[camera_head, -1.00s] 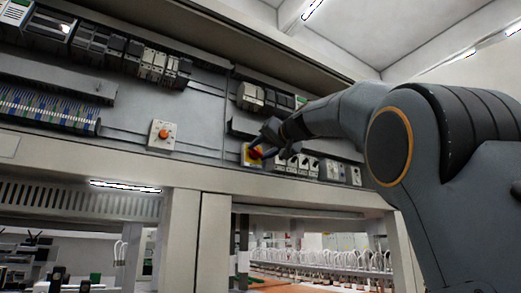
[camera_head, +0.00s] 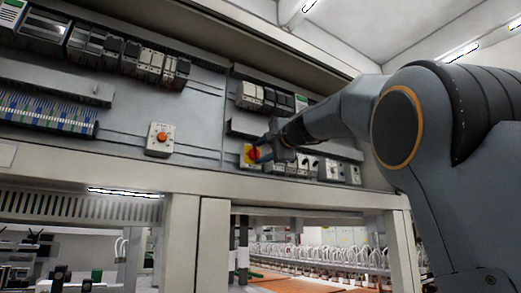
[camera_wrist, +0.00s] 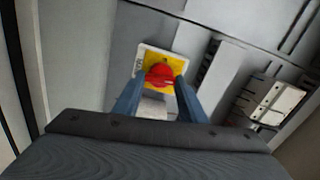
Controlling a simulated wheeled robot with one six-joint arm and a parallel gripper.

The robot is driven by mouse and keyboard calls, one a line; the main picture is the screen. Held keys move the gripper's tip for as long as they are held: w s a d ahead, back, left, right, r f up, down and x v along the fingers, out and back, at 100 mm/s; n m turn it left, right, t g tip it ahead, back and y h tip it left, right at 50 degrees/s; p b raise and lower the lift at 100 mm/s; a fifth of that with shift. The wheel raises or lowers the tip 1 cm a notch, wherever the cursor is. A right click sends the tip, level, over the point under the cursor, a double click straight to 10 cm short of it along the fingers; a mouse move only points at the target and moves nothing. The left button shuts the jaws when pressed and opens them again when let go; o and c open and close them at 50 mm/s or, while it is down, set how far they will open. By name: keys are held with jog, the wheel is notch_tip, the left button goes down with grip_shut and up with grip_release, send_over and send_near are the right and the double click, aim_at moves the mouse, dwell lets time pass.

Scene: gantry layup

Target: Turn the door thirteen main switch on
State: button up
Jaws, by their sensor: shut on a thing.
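The main switch, a red rotary knob on a yellow plate (camera_head: 248,152), is on the grey panel right of the middle in the head view. In the wrist view the red knob (camera_wrist: 160,75) sits between my two blue-grey fingers, with the yellow plate (camera_wrist: 179,62) and its white surround behind it. My gripper (camera_head: 263,151) reaches it from the right and is shut on the knob. The fingers hide part of the knob and plate, and I cannot read the switch's position marks.
A white box with an orange button (camera_head: 160,139) is on the panel to the left. Several white switch units (camera_head: 308,166) are close on the right, below my arm. Rows of breakers (camera_head: 262,97) run above. A beige frame rail (camera_head: 215,183) passes below.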

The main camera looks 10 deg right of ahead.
jog(key=shift+m, duration=0.8)
jog(key=shift+p, duration=0.3)
jog(key=o, duration=1.1)
jog(key=shift+c, duration=0.2)
jog(key=b+v, duration=0.3)
jog(key=v, duration=0.4)
jog(key=shift+s+b, duration=0.3)
jog(key=shift+s, duration=0.05)
jog(key=shift+d, duration=0.1)
